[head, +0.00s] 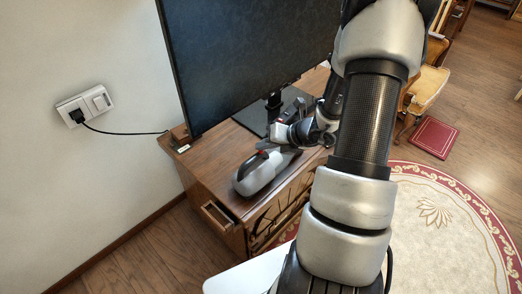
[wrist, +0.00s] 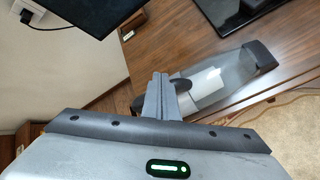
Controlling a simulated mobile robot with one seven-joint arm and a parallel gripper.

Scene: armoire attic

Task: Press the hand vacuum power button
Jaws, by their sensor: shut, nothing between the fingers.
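The hand vacuum (head: 258,176) lies on the wooden cabinet top, a grey body with a small red spot on its upper side in the head view. In the wrist view its clear nozzle (wrist: 226,76) with a dark tip points to the upper right. My gripper (wrist: 159,78) is shut and empty, its fingers together over the handle end of the vacuum. The fingers and the gripper body hide part of the handle, and I cannot tell whether they touch it. The power button cannot be made out in the wrist view.
A large monitor (head: 245,52) stands on the cabinet (head: 204,160) close behind the vacuum. A drawer (head: 216,215) at the cabinet's left front is slightly open. A wall socket (head: 86,104) with a plugged cable is at left. A round rug (head: 432,218) covers the floor at right.

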